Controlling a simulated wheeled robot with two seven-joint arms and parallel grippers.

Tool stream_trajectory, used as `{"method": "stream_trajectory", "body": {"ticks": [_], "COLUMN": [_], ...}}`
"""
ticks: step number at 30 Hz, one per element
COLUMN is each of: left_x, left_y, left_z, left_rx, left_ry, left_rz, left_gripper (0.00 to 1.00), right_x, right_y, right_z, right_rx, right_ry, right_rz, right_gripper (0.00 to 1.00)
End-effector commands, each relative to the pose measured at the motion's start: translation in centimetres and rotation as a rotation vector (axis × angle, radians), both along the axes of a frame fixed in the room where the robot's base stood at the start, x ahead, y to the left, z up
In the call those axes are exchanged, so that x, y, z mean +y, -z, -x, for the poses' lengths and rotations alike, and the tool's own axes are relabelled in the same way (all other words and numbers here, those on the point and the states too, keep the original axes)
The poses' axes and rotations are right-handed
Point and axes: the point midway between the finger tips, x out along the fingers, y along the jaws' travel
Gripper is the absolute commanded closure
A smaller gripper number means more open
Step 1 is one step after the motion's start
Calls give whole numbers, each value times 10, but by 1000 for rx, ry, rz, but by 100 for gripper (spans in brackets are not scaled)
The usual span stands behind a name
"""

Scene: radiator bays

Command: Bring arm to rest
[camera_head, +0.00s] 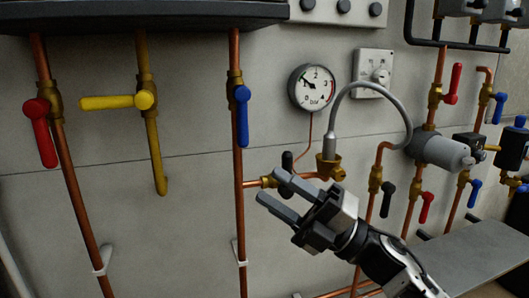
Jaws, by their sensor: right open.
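My right gripper (277,191) is in the lower middle of the head view, with its arm coming in from the lower right. Its two grey fingers point up and left and stand apart with nothing between them. It is in front of the wall, just below a brass fitting (329,167) with a black-handled valve (287,161). I cannot tell from this view how far the fingers are from that pipework. My left gripper is not in view.
A pressure gauge (311,87) and a thermostat (373,72) are on the wall. A grey hose (373,86) arches right of the gripper. Valves with red (40,132), yellow (117,101) and blue (242,116) handles stand left. A grey shelf (470,252) lies lower right.

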Motion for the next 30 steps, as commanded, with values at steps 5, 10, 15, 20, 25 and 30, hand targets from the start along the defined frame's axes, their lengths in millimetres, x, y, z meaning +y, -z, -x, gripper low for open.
{"method": "stream_trajectory", "body": {"ticks": [5, 10, 15, 20, 25, 30], "left_x": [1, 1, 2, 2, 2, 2], "left_y": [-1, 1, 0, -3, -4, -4], "left_z": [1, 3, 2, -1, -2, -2], "left_rx": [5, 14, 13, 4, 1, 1], "left_ry": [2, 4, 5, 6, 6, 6], "left_rz": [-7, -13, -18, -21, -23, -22], "left_gripper": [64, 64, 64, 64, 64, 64], "right_x": [-32, -70, -98, -109, -113, -113], "right_y": [84, 189, 286, 334, 351, 352], "right_z": [-1, 28, 95, 153, 180, 182], "right_rx": [560, 1101, 1578, 1859, 1972, 1980], "right_ry": [152, 326, 499, 609, 654, 657], "right_rz": [-308, -549, -725, -814, -849, -851], "right_gripper": [57, 57, 57, 57, 57, 57]}}
